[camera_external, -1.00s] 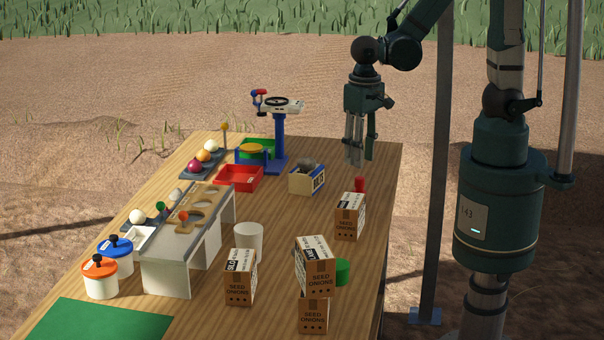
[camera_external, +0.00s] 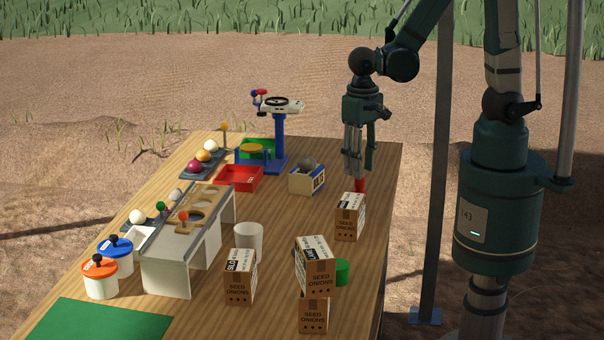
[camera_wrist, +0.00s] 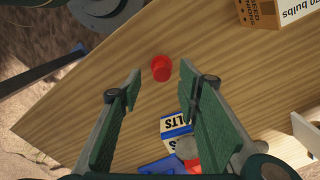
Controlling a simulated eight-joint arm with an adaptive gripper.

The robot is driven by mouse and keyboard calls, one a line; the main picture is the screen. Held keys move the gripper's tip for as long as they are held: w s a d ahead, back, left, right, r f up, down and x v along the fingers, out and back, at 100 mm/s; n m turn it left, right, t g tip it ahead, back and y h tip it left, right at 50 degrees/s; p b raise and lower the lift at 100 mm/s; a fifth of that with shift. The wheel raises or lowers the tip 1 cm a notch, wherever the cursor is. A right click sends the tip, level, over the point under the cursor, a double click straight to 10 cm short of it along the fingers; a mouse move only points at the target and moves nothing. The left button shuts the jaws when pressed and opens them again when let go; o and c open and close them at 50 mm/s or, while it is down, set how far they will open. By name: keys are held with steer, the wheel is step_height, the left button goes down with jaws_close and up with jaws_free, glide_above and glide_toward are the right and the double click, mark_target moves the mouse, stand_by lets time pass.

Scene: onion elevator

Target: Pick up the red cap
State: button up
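The red cap (camera_wrist: 161,68) shows in the wrist view on the wooden table, between and just beyond my two fingertips. In the external view the red cap (camera_external: 360,186) stands near the table's right edge, behind a seed onion box. In the wrist view my gripper (camera_wrist: 163,84) is open, with a wide gap between the green fingers and nothing held. I cannot tell whether a finger touches the cap.
A seed onion box (camera_external: 349,218) stands close in front of the cap. A blue-and-white box (camera_external: 307,181) with bulbs is to its left. More onion boxes (camera_external: 240,284) and a green cylinder (camera_external: 342,271) stand nearer. The table's right edge (camera_external: 393,190) is close; bare wood surrounds the cap.

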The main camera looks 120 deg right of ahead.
mark_target(357, 181)
steer(key=shift+f, duration=0.2)
stand_by(0.3)
steer(key=shift+w+f+b, duration=0.15)
steer(key=shift+f+b, duration=0.65)
steer(key=shift+f, duration=1.75)
steer(key=c, duration=0.9)
